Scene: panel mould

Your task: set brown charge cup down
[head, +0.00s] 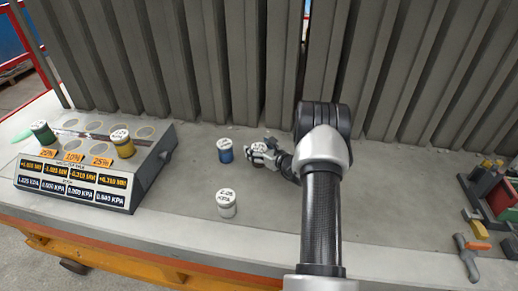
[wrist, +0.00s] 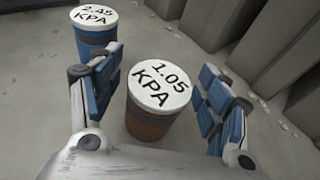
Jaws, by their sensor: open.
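The brown charge cup (wrist: 150,122) has a white lid marked 1.05 KPA and stands upright on the grey bench, between my open fingers in the wrist view. My gripper (wrist: 160,98) is open, with a finger on each side of the cup and a gap visible at the right finger. In the head view my gripper (head: 268,147) is around the brown cup (head: 258,160), hiding most of its body. A blue cup (head: 225,151) marked 2.45 KPA stands just left of it; it also shows in the wrist view (wrist: 95,38).
A white cup (head: 226,205) stands nearer the front edge. A sloped rack (head: 150,170) with readouts holds a green cup (head: 42,132) and a yellow cup (head: 123,145) at left. Ribbed grey panels (head: 240,60) rise behind. Clamps and tools (head: 490,200) lie at far right.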

